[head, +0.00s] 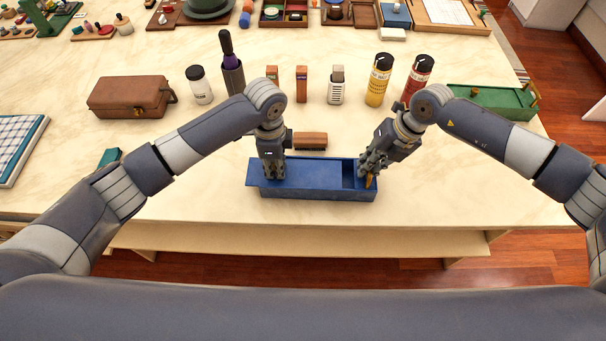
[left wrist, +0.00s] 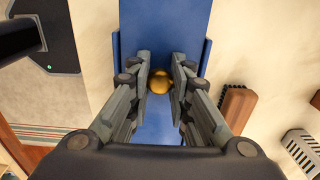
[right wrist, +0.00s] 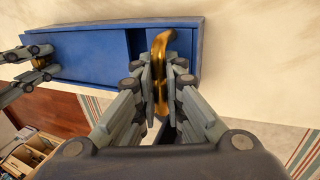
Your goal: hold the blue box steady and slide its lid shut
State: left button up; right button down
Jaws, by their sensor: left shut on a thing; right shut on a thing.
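The blue box (head: 320,194) lies lengthwise near the front edge of the table. Its blue lid (head: 313,174) covers most of the top and juts a little past the left end; a gap at the right end shows the dark inside. My left gripper (head: 271,176) points down at the lid's left part, shut on a round brass knob (left wrist: 159,81). My right gripper (head: 369,174) is at the box's right end, shut on a curved brass handle (right wrist: 161,75). The fingers hide part of the handle in the head view.
Behind the box lies a small brown block (head: 310,140). Further back stand a yellow can (head: 379,80), a red can (head: 418,78), a white jar (head: 199,86) and a brown case (head: 130,97). A green box (head: 492,102) is at the right. Table in front is clear.

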aim_at(287, 173)
pick_arm(q)
jog(key=shift+s+d+f, duration=0.1)
jog(key=shift+d+f, duration=0.15)
jog(key=shift+d, duration=0.45)
jog(key=shift+s+d+f, duration=0.1)
jog(key=shift+d+f, duration=0.15)
jog(key=shift+d, duration=0.4)
pick_arm(e)
jog(key=shift+a+r, duration=0.1)
pick_arm(q)
jog(key=o, duration=0.7)
jog(key=shift+d, duration=0.1)
pick_arm(e)
jog(key=shift+w, duration=0.1)
pick_arm(q)
jog(key=shift+o, duration=1)
jog(key=shift+w+f, duration=0.1)
pick_arm(e)
jog(key=shift+w, duration=0.15)
pick_arm(q)
jog(key=shift+w+d+r, duration=0.1)
jog(key=shift+w+r, duration=0.05)
jog(key=shift+r, duration=3.65)
pick_arm(e)
jog(key=shift+f, duration=0.2)
